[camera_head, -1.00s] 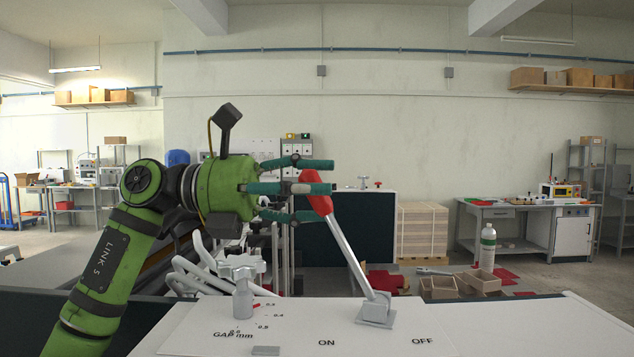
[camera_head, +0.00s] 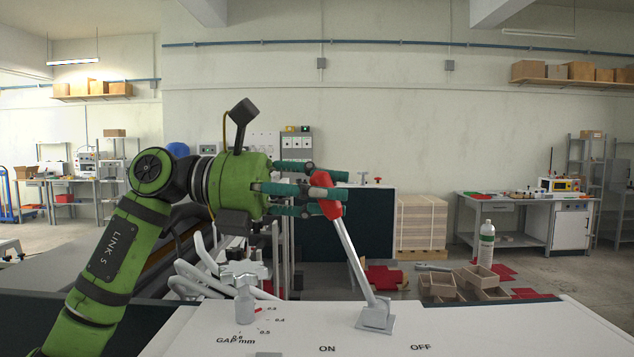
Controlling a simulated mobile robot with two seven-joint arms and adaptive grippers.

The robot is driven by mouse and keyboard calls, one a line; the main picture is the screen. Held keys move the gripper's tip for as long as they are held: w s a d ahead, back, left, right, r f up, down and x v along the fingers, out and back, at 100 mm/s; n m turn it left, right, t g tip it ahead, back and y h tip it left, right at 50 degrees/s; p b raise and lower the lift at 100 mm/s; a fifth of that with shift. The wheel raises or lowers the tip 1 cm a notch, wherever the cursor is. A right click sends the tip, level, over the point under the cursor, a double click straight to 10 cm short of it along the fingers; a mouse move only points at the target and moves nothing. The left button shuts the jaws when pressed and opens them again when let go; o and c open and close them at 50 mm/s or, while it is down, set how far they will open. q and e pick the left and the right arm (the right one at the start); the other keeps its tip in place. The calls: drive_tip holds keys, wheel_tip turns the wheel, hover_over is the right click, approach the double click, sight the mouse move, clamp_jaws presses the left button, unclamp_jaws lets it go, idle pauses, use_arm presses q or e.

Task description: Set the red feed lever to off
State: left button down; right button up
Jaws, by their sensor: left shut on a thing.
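The feed lever has a red handle (camera_head: 324,193) and a silver shaft (camera_head: 353,257). It rises from a grey base (camera_head: 376,317) on the white panel and leans left, towards the ON side. The OFF label (camera_head: 420,347) is printed to the right of the base, the ON label (camera_head: 327,349) to the left. My left gripper (camera_head: 335,193) comes in from the left with its teal fingers around the red handle and is shut on it. The fingers hide part of the handle. My right gripper is not in view.
A grey knob (camera_head: 244,287) with a gap scale stands on the panel left of the lever. Pale bent tubes (camera_head: 200,277) lie behind it. The panel right of the lever is clear. A bottle (camera_head: 487,243) and open boxes are farther back.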

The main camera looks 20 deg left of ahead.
use_arm(q)
drive_tip(key=s+d+m+y+p, duration=0.1)
drive_tip(key=d+m+y+p, duration=0.1)
drive_tip(key=d+y+p, duration=0.8)
drive_tip(key=d+p, duration=0.4)
drive_tip(key=shift+d+f+y, duration=0.2)
drive_tip(key=shift+f+y, duration=0.05)
drive_tip(key=shift+y, duration=0.15)
drive_tip(key=shift+s+f, duration=0.1)
drive_tip(key=shift+s, duration=0.05)
drive_tip(key=c, duration=1)
unclamp_jaws()
drive_tip(key=shift+d, duration=0.1)
drive_tip(key=shift+c, duration=0.2)
drive_tip(key=shift+o, duration=1)
drive_tip(key=shift+d, duration=0.1)
drive_tip(key=v, duration=1.1)
drive_tip(key=shift+r, duration=0.5)
